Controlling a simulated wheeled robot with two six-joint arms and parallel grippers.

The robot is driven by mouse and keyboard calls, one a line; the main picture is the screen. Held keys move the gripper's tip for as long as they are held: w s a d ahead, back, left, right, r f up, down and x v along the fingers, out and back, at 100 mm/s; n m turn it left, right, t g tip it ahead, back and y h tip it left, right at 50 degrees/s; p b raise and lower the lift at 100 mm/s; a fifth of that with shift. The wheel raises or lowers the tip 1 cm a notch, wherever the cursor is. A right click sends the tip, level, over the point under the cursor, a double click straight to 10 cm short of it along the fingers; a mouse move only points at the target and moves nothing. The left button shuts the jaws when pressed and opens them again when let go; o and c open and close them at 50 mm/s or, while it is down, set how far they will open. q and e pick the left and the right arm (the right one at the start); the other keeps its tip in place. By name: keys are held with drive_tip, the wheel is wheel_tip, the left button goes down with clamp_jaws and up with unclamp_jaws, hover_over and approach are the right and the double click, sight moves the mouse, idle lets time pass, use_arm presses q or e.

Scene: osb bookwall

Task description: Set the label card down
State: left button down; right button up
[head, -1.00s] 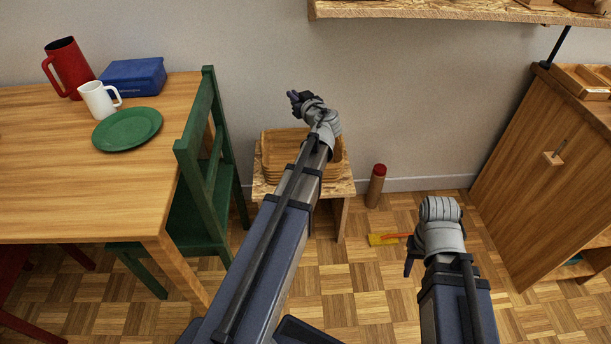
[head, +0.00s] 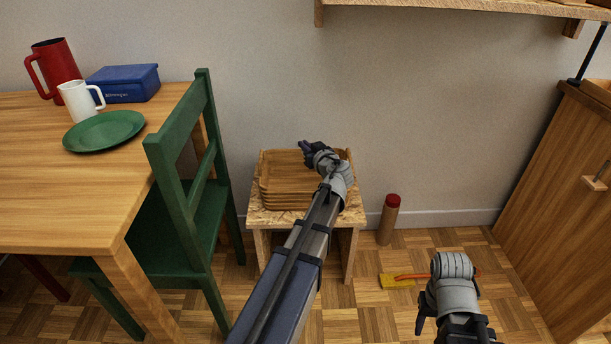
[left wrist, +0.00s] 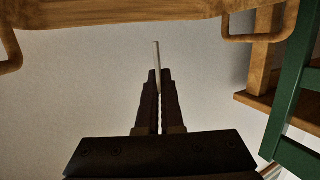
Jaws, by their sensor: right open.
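The label card (left wrist: 156,54) shows in the left wrist view as a thin pale strip, seen edge-on, sticking out from between the fingertips. My left gripper (left wrist: 156,80) is shut on it. In the head view my left gripper (head: 306,147) is over the back part of the stacked wooden trays (head: 285,190); the card cannot be made out there. I cannot tell the height above the trays. My right gripper (head: 419,323) is low at the bottom right, away from the trays, and its fingers are mostly hidden; it is open.
The trays stand on a small chipboard stand (head: 258,217) by the wall. A green chair (head: 185,190) and a wooden table (head: 60,200) are left. A red-topped cylinder (head: 389,218) and a yellow-headed tool (head: 397,281) are right of the stand. A wooden cabinet (head: 560,200) is far right.

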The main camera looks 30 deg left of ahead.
use_arm(q)
wheel_tip(320, 180, down, 7)
drive_tip(key=b, duration=0.6)
drive_tip(key=shift+f, duration=0.15)
drive_tip(key=shift+f+b, duration=0.4)
drive_tip(key=shift+b, duration=0.1)
drive_tip(key=shift+s+f, duration=0.1)
drive_tip(key=c, duration=1.1)
unclamp_jaws()
